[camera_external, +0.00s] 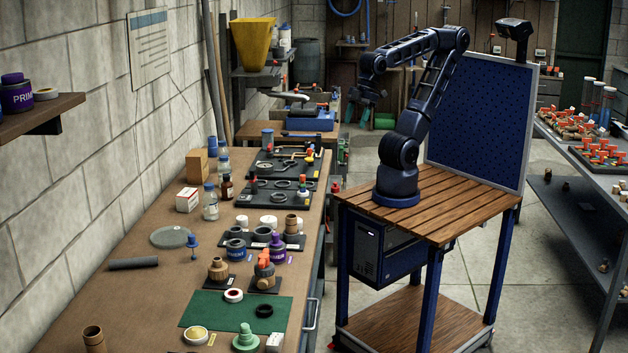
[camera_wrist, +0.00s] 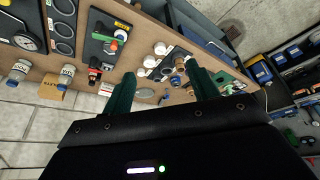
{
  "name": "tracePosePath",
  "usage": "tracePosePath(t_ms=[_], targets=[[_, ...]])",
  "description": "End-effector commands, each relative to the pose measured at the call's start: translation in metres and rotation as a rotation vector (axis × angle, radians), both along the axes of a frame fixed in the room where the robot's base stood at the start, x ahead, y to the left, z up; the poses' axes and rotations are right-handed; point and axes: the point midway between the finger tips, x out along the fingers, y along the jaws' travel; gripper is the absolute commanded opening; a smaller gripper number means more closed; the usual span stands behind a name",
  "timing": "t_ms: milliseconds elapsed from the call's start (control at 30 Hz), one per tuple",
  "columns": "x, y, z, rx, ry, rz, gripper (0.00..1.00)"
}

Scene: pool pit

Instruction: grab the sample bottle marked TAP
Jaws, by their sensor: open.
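Two clear bottles with blue caps stand on the long workbench in the external view: a nearer one (camera_external: 211,207) and a farther one (camera_external: 222,163). A brown bottle (camera_external: 227,189) stands between them. Their labels are too small to read, so I cannot tell which is marked TAP. In the wrist view, similar small bottles show at the left, one near the edge (camera_wrist: 19,71) and one beside it (camera_wrist: 66,76). My gripper (camera_external: 370,97) is raised in the air to the right of the bench, well apart from the bottles. Its green fingers (camera_wrist: 163,74) are spread and empty.
A cardboard box (camera_external: 197,167) and a white-red carton (camera_external: 188,200) stand close by the bottles. Black trays (camera_external: 272,192) with rings and fittings lie to their right. A grey disc (camera_external: 171,237) lies nearer. Bare bench top (camera_external: 160,215) shows on the wall side.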

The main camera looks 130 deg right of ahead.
Motion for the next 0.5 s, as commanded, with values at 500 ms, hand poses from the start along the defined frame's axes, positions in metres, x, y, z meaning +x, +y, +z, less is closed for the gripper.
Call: tracePosePath(t_ms=[500], targets=[[0.080, -0.074, -0.014, -0.325, 0.255, 0.174, 0.59]])
